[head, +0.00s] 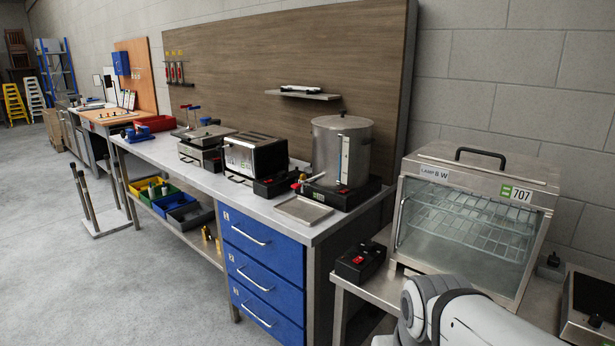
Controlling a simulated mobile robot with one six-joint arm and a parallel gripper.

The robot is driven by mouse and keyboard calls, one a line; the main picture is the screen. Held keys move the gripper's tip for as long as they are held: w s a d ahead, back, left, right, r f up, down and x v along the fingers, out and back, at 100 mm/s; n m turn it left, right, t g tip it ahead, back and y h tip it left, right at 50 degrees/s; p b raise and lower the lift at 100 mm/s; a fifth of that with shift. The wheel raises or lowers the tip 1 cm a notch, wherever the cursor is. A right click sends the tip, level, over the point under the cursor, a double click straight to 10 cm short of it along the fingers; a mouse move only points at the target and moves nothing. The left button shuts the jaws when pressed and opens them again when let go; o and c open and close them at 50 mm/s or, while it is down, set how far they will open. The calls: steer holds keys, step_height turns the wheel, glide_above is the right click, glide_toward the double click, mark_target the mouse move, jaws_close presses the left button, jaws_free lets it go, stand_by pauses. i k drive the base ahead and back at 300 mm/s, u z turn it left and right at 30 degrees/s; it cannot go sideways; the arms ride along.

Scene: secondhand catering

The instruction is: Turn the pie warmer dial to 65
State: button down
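A steel cabinet with a glass front (471,225) stands on the right-hand bench, with a black handle on top and wire racks inside. It looks like the pie warmer. Its labels read "LAMP 8 W" and "707". I cannot make out a dial or a 65 mark on it; its lower front is partly hidden by my white arm. My gripper is not in view; only part of the arm shows at the bottom right, in front of the cabinet's lower edge.
A black box with a red switch (360,260) sits left of the cabinet. A small black box (551,263) stands right of it. The left bench holds a steel urn (341,150), a toaster (255,155) and a tray (303,209), above blue drawers (262,265). The floor at left is mostly clear.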

mark_target(370, 245)
steer(key=z, duration=0.1)
steer(key=i, duration=1)
steer(key=z, duration=0.1)
